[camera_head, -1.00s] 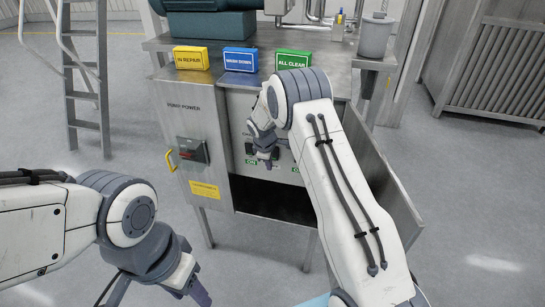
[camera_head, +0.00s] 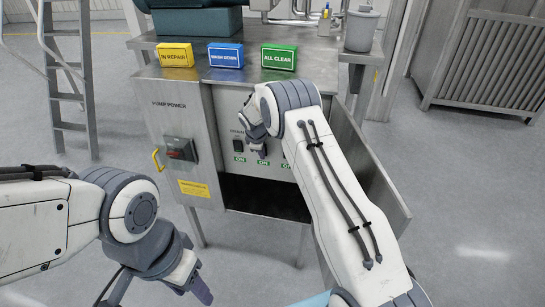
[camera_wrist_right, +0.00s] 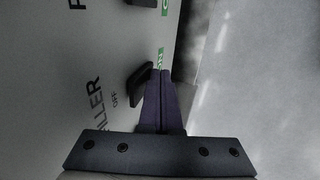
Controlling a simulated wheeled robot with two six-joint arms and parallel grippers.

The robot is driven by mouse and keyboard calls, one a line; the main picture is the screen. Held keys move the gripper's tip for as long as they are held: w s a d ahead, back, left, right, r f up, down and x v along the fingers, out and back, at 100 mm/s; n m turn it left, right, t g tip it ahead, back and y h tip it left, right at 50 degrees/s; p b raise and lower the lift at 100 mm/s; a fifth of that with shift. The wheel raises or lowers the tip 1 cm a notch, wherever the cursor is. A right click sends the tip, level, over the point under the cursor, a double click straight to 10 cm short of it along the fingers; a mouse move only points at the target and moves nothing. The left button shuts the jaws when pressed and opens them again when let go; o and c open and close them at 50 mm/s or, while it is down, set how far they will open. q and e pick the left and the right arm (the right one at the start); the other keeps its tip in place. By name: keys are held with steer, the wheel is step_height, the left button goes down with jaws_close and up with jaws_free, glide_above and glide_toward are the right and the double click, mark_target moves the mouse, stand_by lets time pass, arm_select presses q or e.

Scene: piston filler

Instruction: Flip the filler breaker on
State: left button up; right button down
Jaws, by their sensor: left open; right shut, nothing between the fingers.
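The filler breaker (camera_wrist_right: 140,84) is a black switch beside the printed word FILLER in the right wrist view, with an OFF mark on one side and a green ON label (camera_wrist_right: 160,58) on the other. In the head view it seems hidden behind my right gripper. My right gripper (camera_head: 262,152) is shut and empty at the breaker panel; in the right wrist view its dark fingers (camera_wrist_right: 161,100) lie right beside the breaker. I cannot tell whether they touch, or which way the breaker is set. My left gripper (camera_head: 205,292) is open, low in front of the cabinet.
Another black breaker (camera_head: 238,146) sits left of my right gripper. The pump power switch (camera_head: 180,149) and a yellow handle (camera_head: 157,160) are further left. Yellow, blue and green signs (camera_head: 279,57) stand above. An open metal door (camera_head: 375,185) is at the right, partly behind my right arm.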

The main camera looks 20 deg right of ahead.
arm_select(q)
steer(key=shift+a+r+p, duration=0.15)
steer(key=shift+r+p, duration=0.55)
steer(key=shift+r, duration=0.05)
arm_select(e)
steer(key=shift+a+r, duration=0.2)
steer(key=shift+r, duration=0.65)
arm_select(q)
steer(key=shift+s+d+f+b, duration=0.1)
steer(key=shift+s+f+b, duration=0.15)
steer(key=shift+f+b, duration=0.3)
steer(key=shift+s+d+f+b, duration=0.1)
steer(key=shift+s+f+b, duration=0.1)
steer(key=shift+f+b, duration=0.3)
arm_select(e)
steer(key=s+a+r, duration=0.5)
steer(key=s+r, duration=0.3)
